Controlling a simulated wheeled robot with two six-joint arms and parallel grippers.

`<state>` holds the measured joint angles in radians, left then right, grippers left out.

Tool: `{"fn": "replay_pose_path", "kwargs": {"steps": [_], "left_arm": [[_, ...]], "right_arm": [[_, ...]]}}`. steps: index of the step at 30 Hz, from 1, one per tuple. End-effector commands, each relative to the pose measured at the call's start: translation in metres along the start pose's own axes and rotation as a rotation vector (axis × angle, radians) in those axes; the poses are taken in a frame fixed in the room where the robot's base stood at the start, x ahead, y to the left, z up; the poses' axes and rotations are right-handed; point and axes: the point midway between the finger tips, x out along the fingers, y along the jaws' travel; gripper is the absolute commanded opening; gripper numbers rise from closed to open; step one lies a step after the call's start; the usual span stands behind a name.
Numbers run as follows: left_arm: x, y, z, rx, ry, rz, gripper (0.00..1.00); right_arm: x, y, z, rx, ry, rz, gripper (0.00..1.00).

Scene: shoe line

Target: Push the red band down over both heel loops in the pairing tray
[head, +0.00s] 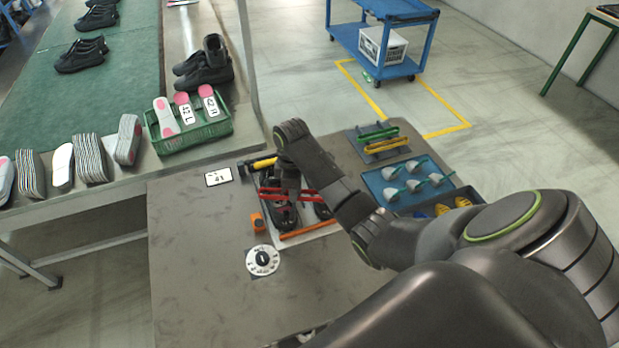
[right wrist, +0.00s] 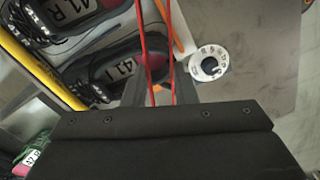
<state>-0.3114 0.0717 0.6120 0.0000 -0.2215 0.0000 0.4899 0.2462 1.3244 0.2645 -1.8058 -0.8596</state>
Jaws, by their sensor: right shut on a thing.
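The red band (head: 305,195) is stretched above two dark shoes in the pairing tray (head: 287,244). My right gripper (head: 289,196) is shut on the band, over the left shoe (head: 284,218). In the right wrist view two red strands (right wrist: 141,45) run up from between the fingers (right wrist: 158,92). There the shoe marked 41 L (right wrist: 112,74) lies just beyond the fingers, and the shoe marked 41 R (right wrist: 82,18) lies at top left. I cannot make out the heel loops or whether the band touches them. My left gripper is not in view.
A blue tray of grey-white pieces (head: 374,184) stands to the right. The table's front left is clear.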

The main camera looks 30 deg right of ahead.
Motion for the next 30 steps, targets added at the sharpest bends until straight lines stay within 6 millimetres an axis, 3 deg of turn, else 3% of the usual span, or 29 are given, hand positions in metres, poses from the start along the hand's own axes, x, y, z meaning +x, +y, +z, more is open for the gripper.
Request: {"fn": "replay_pose_path", "kwargs": {"steps": [3, 9, 17, 30], "left_arm": [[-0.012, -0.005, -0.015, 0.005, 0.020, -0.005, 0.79], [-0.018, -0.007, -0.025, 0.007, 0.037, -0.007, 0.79], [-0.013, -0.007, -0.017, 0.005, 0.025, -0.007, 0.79], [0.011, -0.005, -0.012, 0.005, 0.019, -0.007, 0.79]], "right_arm": [[-0.007, 0.004, 0.022, -0.156, -0.007, 0.003, 0.04], [-0.009, 0.006, 0.040, -0.309, -0.009, 0.006, 0.04], [-0.005, 0.006, 0.042, -0.338, -0.009, 0.006, 0.04], [0.014, 0.007, 0.042, -0.336, -0.009, 0.006, 0.04]]}}
